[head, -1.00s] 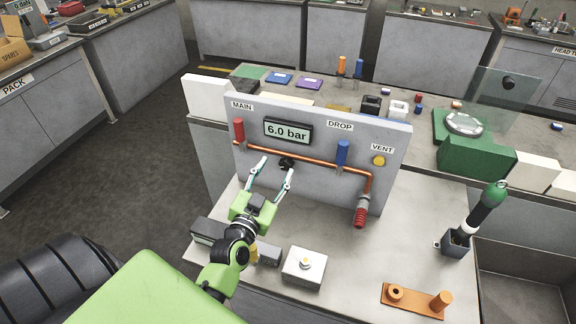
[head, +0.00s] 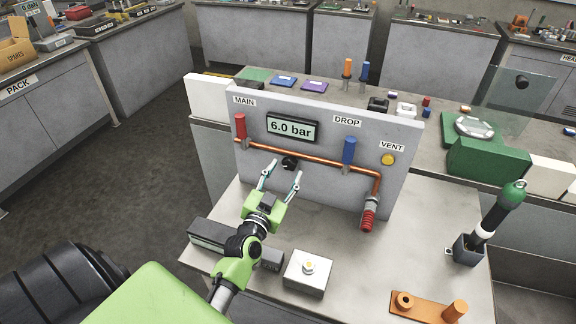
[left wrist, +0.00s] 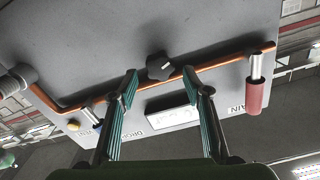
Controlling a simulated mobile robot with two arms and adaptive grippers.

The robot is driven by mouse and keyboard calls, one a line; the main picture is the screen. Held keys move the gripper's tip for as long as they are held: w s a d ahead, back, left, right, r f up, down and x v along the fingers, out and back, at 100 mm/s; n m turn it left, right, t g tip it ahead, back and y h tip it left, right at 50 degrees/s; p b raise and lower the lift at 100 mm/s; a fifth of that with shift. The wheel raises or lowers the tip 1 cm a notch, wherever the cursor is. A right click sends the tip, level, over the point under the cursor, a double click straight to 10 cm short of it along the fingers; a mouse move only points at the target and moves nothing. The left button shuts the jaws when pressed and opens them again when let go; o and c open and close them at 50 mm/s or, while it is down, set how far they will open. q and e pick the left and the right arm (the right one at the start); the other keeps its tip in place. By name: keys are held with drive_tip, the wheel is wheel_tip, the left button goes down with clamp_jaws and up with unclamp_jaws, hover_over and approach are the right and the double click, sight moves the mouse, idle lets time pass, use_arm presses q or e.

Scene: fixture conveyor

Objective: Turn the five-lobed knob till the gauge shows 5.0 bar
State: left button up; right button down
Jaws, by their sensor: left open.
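The dark five-lobed knob (head: 289,162) sits on the grey upright panel, below the gauge (head: 292,128), which reads 6.0 bar. My left gripper (head: 284,172) is open in front of the panel, its fingers pointing at the knob. In the left wrist view the knob (left wrist: 159,66) shows between and just beyond the open fingertips of the left gripper (left wrist: 159,74), with a gap on both sides. The gauge (left wrist: 172,103) is seen from a steep angle there and cannot be read. My right gripper is not in view.
A copper pipe (head: 325,161) crosses the panel close to the knob. A red MAIN handle (head: 240,126), a blue DROP handle (head: 349,151) and a yellow VENT button (head: 388,159) are on the panel. A white box (head: 307,272) stands on the bench in front.

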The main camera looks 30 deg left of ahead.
sight(288, 165)
use_arm(q)
drive_tip(key=shift+x, duration=1.6)
drive_tip(key=c, duration=1.1)
drive_tip(key=shift+n+p, duration=0.3)
drive_tip(key=n, duration=0.3)
drive_tip(key=shift+a+n, duration=0.1)
drive_tip(key=shift+n, duration=1.9)
